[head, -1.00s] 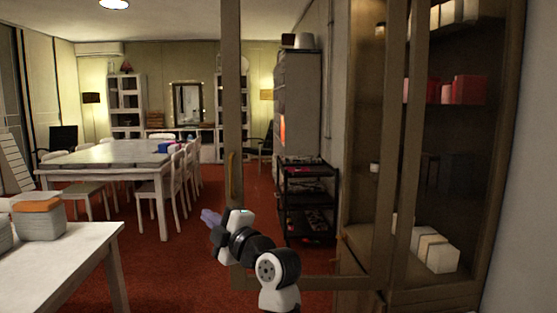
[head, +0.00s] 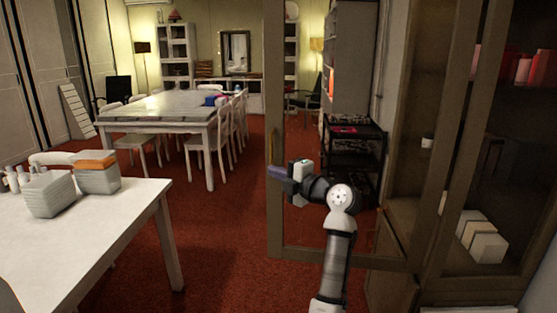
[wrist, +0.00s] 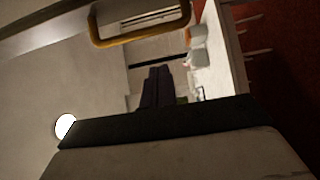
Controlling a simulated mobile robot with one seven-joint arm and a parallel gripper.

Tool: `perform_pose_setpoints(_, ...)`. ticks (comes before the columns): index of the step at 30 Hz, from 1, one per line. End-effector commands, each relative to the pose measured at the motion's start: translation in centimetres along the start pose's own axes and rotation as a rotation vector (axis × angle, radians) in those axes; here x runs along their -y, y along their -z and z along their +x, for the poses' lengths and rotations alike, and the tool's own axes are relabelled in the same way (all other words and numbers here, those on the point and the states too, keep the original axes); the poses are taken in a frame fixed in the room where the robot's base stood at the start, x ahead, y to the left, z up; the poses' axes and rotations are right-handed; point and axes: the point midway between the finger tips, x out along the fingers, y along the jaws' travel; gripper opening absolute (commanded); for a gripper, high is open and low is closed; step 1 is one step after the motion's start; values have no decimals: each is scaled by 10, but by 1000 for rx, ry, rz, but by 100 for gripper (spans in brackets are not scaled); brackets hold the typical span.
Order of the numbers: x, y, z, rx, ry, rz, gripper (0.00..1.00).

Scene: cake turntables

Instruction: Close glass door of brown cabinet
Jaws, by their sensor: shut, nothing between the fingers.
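The brown cabinet (head: 408,160) stands at the right in the head view, with boxes and jars on its shelves. Its glass door (head: 274,90) stands swung open, its frame reaching left from the cabinet. The door's brass handle (head: 271,147) is on the upright at the door's free edge. The handle also shows as a yellowish loop (wrist: 140,38) at the top of the wrist view. My gripper (head: 270,171) is shut and empty, just below the handle near the door's free edge. I cannot tell whether it touches the door.
A white table (head: 95,225) with grey boxes stands at the left front. A long white table (head: 165,112) with chairs is farther back. A black shelf cart (head: 352,150) shows beyond the door. Red carpet (head: 225,250) is clear between the near table and the door.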

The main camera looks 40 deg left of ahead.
Motion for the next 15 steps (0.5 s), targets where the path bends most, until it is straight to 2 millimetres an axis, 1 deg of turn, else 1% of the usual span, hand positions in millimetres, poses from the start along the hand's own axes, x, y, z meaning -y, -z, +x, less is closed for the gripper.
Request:
perform_pose_setpoints(1, -5, -7, 5, 0, 0, 3, 0)
perform_pose_setpoints(6, -3, -21, 18, 1, 0, 2, 0)
perform_pose_setpoints(10, -2, -26, 24, 0, 0, 1, 0)
perform_pose_setpoints(15, 0, -28, 26, 0, 0, -1, 0)
